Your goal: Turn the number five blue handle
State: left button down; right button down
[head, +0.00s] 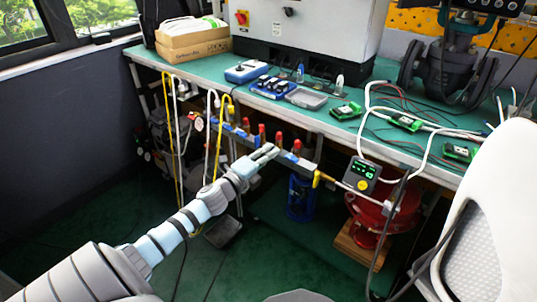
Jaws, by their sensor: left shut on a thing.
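A manifold (308,163) runs below the front edge of the green bench, with several red upright parts (262,133) and small blue handles along it. One blue handle (291,157) shows just right of my left fingertips, and another (241,133) shows further left. My left gripper (268,152) reaches up from the lower left to the middle of the manifold. Its fingers are shut at the row of blue handles, and they cover what they hold. I cannot read any handle numbers. My right gripper is not in view.
The green bench (335,130) carries a blue tool tray (272,87), green devices (406,122) and loose cables. Yellow and white hoses hang left of the manifold. A gauge box (361,176) and red flanged part (370,219) are right. A white chair (505,215) blocks the right.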

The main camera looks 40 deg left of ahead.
pick_arm(q)
jog(key=shift+n, duration=1.1)
jog(key=c, duration=1.7)
grip_release()
